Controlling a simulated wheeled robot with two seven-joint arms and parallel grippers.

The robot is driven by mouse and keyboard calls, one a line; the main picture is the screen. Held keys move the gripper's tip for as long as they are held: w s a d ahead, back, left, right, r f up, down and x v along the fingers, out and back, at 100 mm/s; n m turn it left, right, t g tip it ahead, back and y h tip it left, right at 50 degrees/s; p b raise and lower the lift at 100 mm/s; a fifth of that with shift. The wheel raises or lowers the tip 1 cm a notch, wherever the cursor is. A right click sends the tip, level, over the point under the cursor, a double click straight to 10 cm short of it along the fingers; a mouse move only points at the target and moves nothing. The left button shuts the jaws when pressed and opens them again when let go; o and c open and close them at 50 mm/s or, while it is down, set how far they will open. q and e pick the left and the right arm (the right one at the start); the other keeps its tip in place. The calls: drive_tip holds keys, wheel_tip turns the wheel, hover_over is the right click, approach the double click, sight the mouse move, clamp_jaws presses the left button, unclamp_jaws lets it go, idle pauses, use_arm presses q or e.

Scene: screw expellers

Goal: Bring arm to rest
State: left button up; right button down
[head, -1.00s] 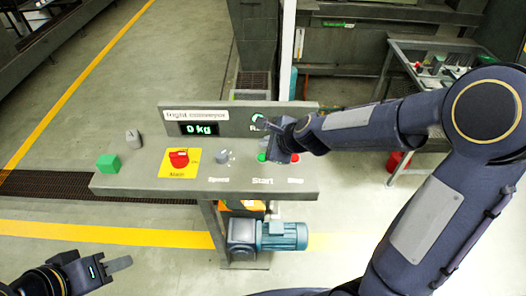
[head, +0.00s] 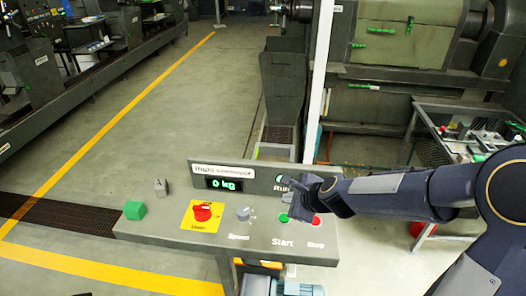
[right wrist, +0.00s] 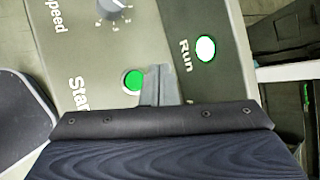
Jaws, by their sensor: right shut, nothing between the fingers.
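My right arm reaches in from the right in the head view. Its gripper (head: 296,198) is shut and empty, over the right part of the control panel (head: 150,228), by the Start and Stop buttons. In the right wrist view the closed fingers (right wrist: 158,85) show beside the green Start button (right wrist: 132,80); I cannot tell whether they touch it. The Run lamp (right wrist: 206,48) glows pale with a green rim.
The panel also carries a red main switch (head: 203,211) on a yellow plate, a grey speed knob (head: 243,213), a "0 kg" display (head: 225,184), a green block (head: 134,210) and a small grey weight (head: 161,187). A cluttered table (head: 460,112) stands at the right. Open floor lies left.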

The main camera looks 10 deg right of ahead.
drive_tip(key=s+d+r+n+y, duration=0.1)
drive_tip(key=s+d+r+n, duration=0.1)
drive_tip(key=s+r+n, duration=0.7)
drive_tip(key=s+d+f+n+g, duration=0.1)
drive_tip(key=s+n, duration=0.4)
drive_tip(key=s, duration=0.4)
drive_tip(key=s+d+f+n+g+h, duration=0.1)
drive_tip(key=s+d+f+n, duration=0.1)
drive_tip(key=s+n, duration=0.4)
drive_tip(key=s, duration=0.3)
drive_tip(key=shift+g, duration=0.3)
drive_tip(key=shift+d, duration=0.1)
